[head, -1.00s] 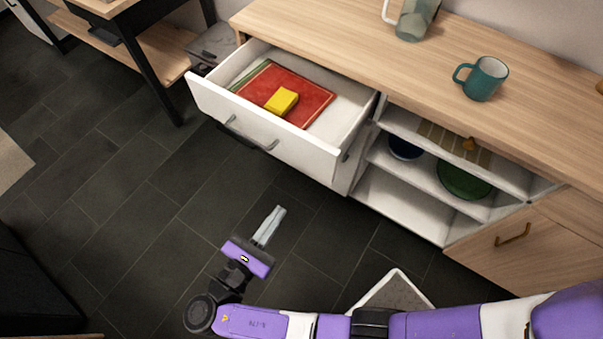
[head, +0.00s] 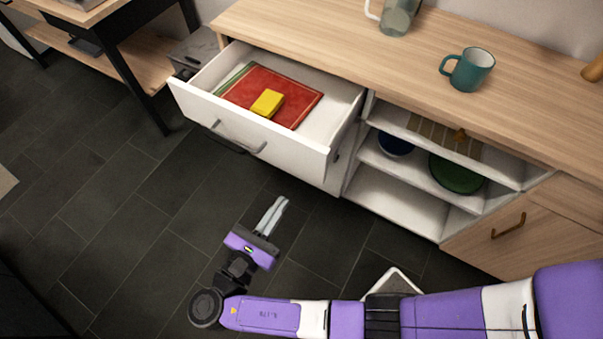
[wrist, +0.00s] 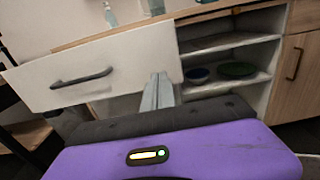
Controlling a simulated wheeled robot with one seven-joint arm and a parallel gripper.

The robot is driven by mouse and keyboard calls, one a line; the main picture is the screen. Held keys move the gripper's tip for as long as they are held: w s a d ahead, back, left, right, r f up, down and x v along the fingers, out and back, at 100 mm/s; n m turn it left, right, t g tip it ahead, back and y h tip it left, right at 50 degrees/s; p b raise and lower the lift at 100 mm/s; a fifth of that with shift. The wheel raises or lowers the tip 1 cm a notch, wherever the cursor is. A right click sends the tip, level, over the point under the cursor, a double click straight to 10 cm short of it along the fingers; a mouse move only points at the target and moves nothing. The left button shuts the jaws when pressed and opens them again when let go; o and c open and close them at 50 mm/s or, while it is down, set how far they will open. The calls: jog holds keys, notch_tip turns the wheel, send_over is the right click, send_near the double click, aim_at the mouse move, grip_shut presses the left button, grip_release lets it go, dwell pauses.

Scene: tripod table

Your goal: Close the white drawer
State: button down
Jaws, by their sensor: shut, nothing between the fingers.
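The white drawer (head: 290,149) stands pulled out from the wooden-topped cabinet in the head view. It holds a red flat item (head: 298,97) with a yellow block (head: 267,103) on top. Its front has a grey bar handle (head: 238,140). The drawer front also shows in the wrist view (wrist: 115,65), with the handle (wrist: 81,78) at left. My gripper (head: 274,212) is shut and empty, in front of and below the drawer in the head picture, apart from it. In the wrist view its fingers (wrist: 157,90) overlap the drawer front's lower right corner.
Open shelves (head: 400,205) with a blue bowl (head: 396,143) and a green dish (head: 456,173) are right of the drawer. A teal mug (head: 468,69) and a pitcher (head: 398,15) stand on the countertop. A black-legged table (head: 150,98) is at left.

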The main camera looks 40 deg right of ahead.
aim_at(308, 165)
jog(key=shift+x, duration=5.1)
jog(key=shift+s+d+f, duration=0.1)
jog(key=p+x, duration=0.1)
jog(key=x, duration=2.2)
jog(key=shift+f+p, duration=0.2)
jog(key=shift+p, duration=0.15)
jog(key=shift+w+d, duration=0.2)
jog(key=shift+d, duration=0.4)
jog(key=shift+d+r, duration=0.2)
jog(key=shift+d, duration=0.1)
